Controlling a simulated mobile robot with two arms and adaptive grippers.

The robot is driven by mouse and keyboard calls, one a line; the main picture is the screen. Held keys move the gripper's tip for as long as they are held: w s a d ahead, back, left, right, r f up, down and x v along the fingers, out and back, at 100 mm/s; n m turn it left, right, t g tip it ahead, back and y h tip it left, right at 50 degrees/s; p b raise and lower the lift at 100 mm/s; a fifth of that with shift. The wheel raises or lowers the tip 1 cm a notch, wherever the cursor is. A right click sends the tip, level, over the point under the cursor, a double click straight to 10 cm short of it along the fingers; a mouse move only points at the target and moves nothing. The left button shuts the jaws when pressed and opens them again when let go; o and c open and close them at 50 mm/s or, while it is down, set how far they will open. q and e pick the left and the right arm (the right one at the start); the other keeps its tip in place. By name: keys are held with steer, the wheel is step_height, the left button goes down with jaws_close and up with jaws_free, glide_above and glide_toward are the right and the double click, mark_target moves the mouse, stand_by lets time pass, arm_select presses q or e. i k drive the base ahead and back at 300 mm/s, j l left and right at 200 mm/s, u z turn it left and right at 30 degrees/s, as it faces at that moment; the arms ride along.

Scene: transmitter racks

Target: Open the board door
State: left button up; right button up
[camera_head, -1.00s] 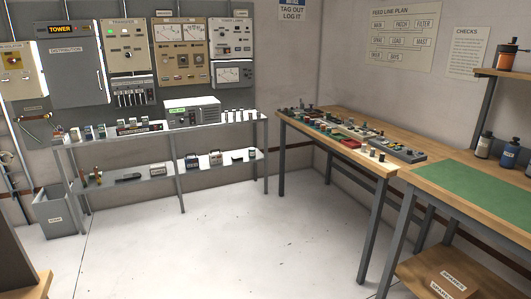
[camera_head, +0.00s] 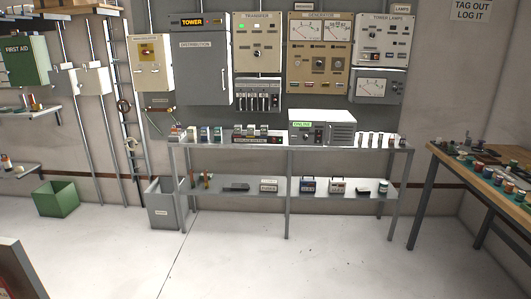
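Neither of my grippers shows in the head view.
A grey metal shelf unit (camera_head: 290,149) with several small devices stands below the wall panels. A grey bin (camera_head: 164,212) is at its left end and a green crate (camera_head: 56,199) further left. A wooden workbench (camera_head: 460,165) is at the right. The floor (camera_head: 300,265) in front is clear.

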mark_target(200, 61)
steer(key=i+u, duration=0.1)
steer(key=i, duration=1)
steer(key=i+l+u, duration=0.15)
steer(key=i, duration=0.95)
